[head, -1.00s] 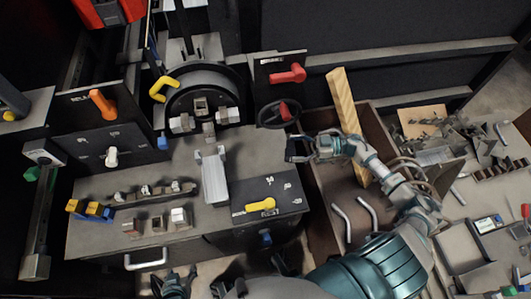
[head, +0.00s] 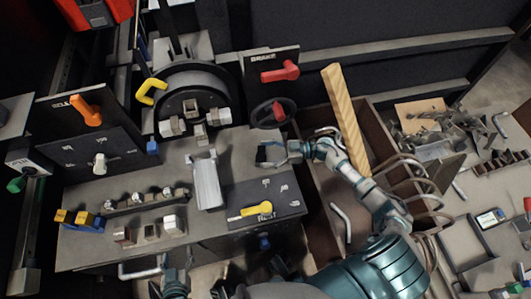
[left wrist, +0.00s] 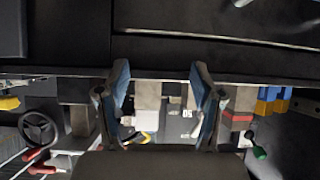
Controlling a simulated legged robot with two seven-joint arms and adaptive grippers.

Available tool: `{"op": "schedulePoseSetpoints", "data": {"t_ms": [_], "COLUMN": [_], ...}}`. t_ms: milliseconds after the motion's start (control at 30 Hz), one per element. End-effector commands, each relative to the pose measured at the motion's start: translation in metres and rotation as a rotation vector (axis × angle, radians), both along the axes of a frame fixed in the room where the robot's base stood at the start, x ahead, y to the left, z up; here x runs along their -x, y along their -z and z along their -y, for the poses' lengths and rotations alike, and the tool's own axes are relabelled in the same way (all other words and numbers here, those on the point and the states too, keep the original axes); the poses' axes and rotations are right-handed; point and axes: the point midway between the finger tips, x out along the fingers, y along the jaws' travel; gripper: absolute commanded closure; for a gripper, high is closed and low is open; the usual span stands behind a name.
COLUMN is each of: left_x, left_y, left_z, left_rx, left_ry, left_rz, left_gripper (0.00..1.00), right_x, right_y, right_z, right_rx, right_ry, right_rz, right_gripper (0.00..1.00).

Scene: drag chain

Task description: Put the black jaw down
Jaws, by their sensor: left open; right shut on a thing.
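My right gripper (head: 268,153) is over the right part of the grey bench top (head: 235,150), near the bench's right edge. It is shut on a small dark thing, taken to be the black jaw, whose outline is lost against the dark fingers. My left gripper is open and empty in the left wrist view (left wrist: 161,100), its two blue-grey fingers apart. In the head view only a bit of my left arm shows at the bottom edge. A round chuck (head: 197,108) with several grey jaws stands at the back of the bench.
Grey blocks (head: 152,232) and a metal rail (head: 148,200) lie at the bench's front left. A silver bar (head: 207,182) lies mid-bench. A black box with a yellow lever (head: 257,209) is at front right. A brown bin with a wooden plank (head: 345,120) stands to the right.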

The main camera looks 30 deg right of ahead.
Motion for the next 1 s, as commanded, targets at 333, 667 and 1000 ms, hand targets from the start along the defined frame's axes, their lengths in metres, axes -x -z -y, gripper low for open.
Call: {"op": "schedulePoseSetpoints", "data": {"t_ms": [333, 667, 1000], "left_x": [-0.001, 0.000, 0.021], "left_y": [0.001, 0.001, 0.015], "left_z": [-0.002, -0.002, -0.011], "left_rx": [0.002, -0.001, -0.037], "left_ry": [0.000, 0.000, -0.006], "left_rz": [-0.003, -0.015, -0.150], "left_gripper": [0.33, 0.33, 0.33], "right_x": [0.000, 0.005, 0.036], "right_y": [-0.002, -0.001, -0.006], "right_z": [-0.005, 0.009, 0.075], "right_rx": [0.007, 0.005, 0.006], "right_ry": [0.000, 0.001, 0.003], "right_rz": [0.001, -0.003, -0.003], "right_gripper": [0.00, 0.00, 0.00]}}
